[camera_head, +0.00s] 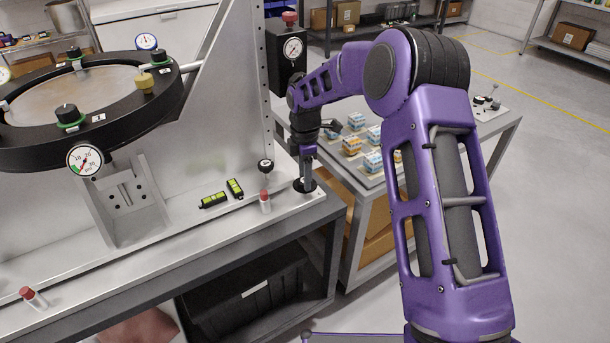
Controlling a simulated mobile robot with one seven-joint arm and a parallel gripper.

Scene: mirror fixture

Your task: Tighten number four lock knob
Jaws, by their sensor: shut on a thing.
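The black mirror ring (40,153) stands on the left with black knobs on green collars around its rim. The front knob (68,115) and the right rear knob (158,56) have small white tags beside them, too small to read. My gripper (306,181) points down at the right end of the metal base plate, well away from the ring. It is shut on a round black knob (299,187), which it partly hides. I cannot tell which knob is number four.
A dial gauge (85,160) hangs at the ring's front. A tall metal upright (235,90) stands between ring and arm, with a boxed gauge (291,50) beside it. Two yellow-green levels (214,200) and a red-capped cylinder (265,201) are near my gripper. Small boxes (373,160) lie behind.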

